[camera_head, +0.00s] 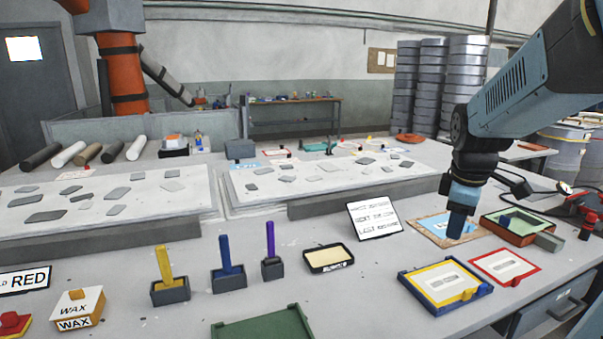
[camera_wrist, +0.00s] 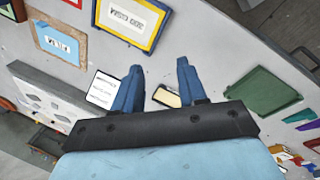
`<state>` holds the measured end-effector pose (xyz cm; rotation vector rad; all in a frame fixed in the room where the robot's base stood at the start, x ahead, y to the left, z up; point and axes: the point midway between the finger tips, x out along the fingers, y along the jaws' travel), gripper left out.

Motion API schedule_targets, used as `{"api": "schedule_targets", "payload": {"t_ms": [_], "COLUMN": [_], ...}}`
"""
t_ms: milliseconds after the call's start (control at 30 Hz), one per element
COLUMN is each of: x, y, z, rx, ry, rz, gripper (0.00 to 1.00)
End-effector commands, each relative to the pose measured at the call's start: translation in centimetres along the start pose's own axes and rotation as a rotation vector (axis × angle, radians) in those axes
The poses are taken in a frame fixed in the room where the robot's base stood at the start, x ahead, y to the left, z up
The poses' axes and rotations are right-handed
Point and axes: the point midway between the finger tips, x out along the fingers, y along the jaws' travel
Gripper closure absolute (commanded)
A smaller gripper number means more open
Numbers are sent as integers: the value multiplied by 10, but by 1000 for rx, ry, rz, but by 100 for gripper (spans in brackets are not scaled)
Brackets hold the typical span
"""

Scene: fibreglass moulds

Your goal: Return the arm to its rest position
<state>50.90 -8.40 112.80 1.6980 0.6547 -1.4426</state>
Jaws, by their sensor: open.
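My gripper (camera_head: 461,226) shows at the right of the head view, its blue fingers pointing down in front of a brown-framed blue and white sheet (camera_head: 440,229). In the wrist view the two fingers (camera_wrist: 158,68) stand apart with nothing held between them. How high the fingertips are above the table is hard to tell. My arm reaches in from the upper right and bends down at the wrist.
Around it are a white text card (camera_head: 374,219), a yellow-and-blue framed tray (camera_head: 445,284), a red-framed sheet (camera_head: 503,267) and a green-and-red tray (camera_head: 518,227). Blue (camera_head: 229,270), yellow and purple handles stand in dark blocks. Two pale moulds (camera_head: 110,203) lie behind.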

Motion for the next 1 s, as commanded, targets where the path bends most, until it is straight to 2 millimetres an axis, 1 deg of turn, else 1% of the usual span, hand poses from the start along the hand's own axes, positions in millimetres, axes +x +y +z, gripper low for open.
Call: {"api": "schedule_targets", "payload": {"t_ms": [33,200,400,533,633,767,1000], "x": [-11,-37,-62,-72,-77,-80,-80], "y": [-11,-46,-86,-108,-119,-128,-130], "z": [-4,-10,-10,-8,-6,-5,-5], "rx": [65,327,633,805,902,974,996], "ry": [15,76,174,236,273,297,302], "rz": [22,65,81,68,55,40,35], "gripper": [59,59,59,59,59,59,59]}}
